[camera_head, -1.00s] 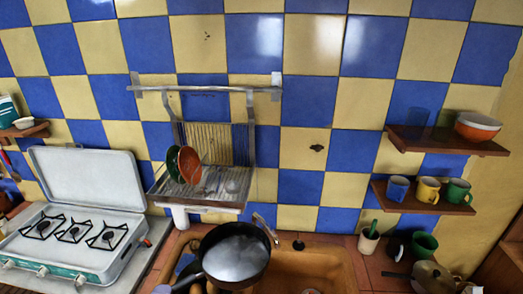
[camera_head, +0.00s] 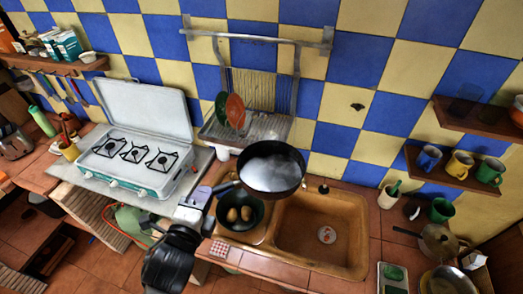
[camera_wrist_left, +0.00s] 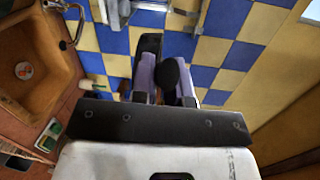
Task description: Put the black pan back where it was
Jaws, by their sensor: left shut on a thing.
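The black pan (camera_head: 272,172) is a round, dark pan with a pale grey inside. In the head view it is held above the back left of the sink, in front of the dish rack. Its handle runs left to my left gripper (camera_head: 205,200), whose purple fingers are shut on it. In the left wrist view, the fingers of the gripper (camera_wrist_left: 166,78) sit around a black, rounded piece that looks like the handle's end. The pan's bowl cannot be made out clearly there. My right gripper is not in view.
The brown sink (camera_head: 330,205) is open to the right. A dish rack (camera_head: 265,130) holds a green and an orange plate. A gas stove (camera_head: 150,190) stands left. Mug shelves (camera_head: 440,172) hang right.

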